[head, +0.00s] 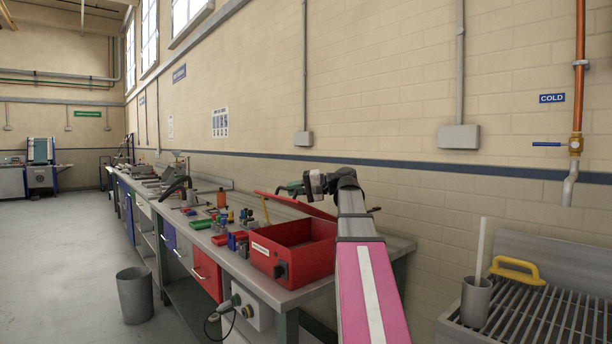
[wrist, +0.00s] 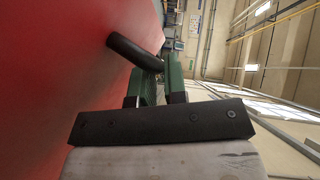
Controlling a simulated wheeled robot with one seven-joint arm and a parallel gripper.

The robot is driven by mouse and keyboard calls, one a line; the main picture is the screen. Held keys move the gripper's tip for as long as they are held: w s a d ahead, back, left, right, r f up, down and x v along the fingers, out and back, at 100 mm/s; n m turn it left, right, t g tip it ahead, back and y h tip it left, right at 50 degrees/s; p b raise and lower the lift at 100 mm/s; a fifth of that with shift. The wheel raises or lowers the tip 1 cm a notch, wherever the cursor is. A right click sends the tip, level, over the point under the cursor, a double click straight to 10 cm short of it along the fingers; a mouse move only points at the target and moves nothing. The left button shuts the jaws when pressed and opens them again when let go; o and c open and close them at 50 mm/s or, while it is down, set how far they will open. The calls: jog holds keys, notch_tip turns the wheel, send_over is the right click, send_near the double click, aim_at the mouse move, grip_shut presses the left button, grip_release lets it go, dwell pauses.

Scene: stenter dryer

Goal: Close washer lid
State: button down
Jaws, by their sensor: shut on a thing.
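The washer is a red open-topped box (head: 290,250) on the workbench. Its red lid (head: 295,205) is raised and seen nearly edge-on behind the open top. The red surface of the lid (wrist: 60,70) fills the left of the wrist view, with a black bar handle (wrist: 130,48) standing out from it. My gripper (head: 290,187) is at the lid, with its green fingers just above the lid's upper side. In the wrist view my gripper (wrist: 162,75) is shut on the handle near its end. My wrist hides part of the lid's right end in the head view.
The workbench (head: 310,290) runs along the wall, with green and red trays, blue parts and tools left of the washer. A slatted sink (head: 540,315) with a cup and yellow-handled brush stands at right. A grey bin (head: 134,295) is on the floor.

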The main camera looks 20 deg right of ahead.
jog(key=s+a+f+n+h, duration=0.2)
jog(key=a+f+n+h, duration=0.1)
jog(key=f, duration=0.8)
jog(key=shift+a+h, duration=0.5)
jog(key=shift+a, duration=0.05)
jog(key=shift+f, duration=0.1)
jog(key=c, duration=1.4)
grip_release()
jog(key=shift+w, duration=0.1)
jog(key=shift+c, duration=0.2)
jog(key=v, duration=1.1)
jog(key=shift+w, duration=0.15)
